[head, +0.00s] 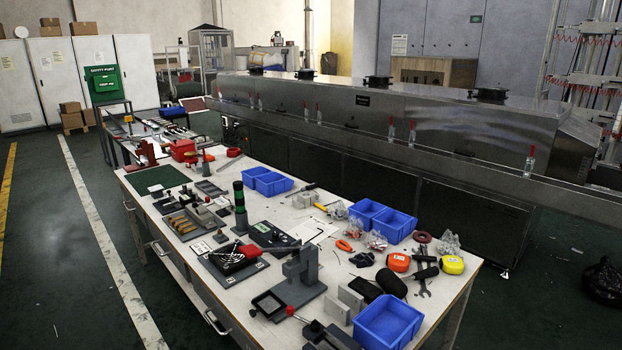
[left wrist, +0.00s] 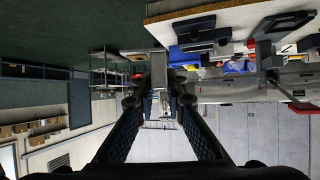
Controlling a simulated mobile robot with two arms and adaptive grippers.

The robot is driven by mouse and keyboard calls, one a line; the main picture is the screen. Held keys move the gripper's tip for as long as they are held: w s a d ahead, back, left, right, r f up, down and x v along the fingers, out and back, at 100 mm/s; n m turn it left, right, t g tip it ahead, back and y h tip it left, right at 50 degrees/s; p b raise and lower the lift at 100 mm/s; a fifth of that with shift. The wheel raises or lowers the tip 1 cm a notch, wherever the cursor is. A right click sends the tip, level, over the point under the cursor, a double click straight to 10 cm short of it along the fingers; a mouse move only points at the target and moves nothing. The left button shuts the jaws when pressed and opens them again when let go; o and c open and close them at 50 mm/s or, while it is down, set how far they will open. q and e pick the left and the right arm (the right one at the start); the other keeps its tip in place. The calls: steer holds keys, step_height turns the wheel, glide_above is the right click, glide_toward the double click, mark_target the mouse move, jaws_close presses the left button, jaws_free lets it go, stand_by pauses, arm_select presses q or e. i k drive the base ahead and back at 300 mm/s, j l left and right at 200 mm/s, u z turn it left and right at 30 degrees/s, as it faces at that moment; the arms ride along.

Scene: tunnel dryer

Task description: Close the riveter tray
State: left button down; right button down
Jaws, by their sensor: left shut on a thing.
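A grey bench device with an upright column (head: 300,268) stands near the front of the workbench. A small dark open tray (head: 268,304) sits at its lower left. I cannot tell for sure that this is the riveter tray. In the left wrist view, which is turned over, my left gripper's (left wrist: 158,100) two dark fingers come up from the bottom. They are shut on a narrow light-grey part (left wrist: 158,72) between their tips; I cannot tell what it belongs to. Neither gripper can be made out in the head view.
The workbench (head: 462,275) is crowded with tools and fixtures. A long steel dryer (head: 370,115) runs behind the bench. The floor to the left is clear.

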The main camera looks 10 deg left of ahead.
mark_target(268, 305)
steer(key=i+j+z, duration=0.1)
steer(key=j, duration=0.45)
steer(key=i+j+z, duration=0.1)
steer(key=j, duration=0.5)
steer(key=i+j+z, duration=0.1)
steer(key=j, duration=0.45)
steer(key=i+j+z, duration=0.1)
steer(key=j, duration=0.5)
steer(key=i+j+z, duration=0.1)
steer(key=j, duration=0.35)
steer(key=i+j, duration=0.15)
steer(key=j, duration=0.25)
steer(key=i+j+z, duration=0.15)
steer(key=j, duration=0.75)
steer(key=i+j+z, duration=0.15)
steer(key=j, duration=0.3)
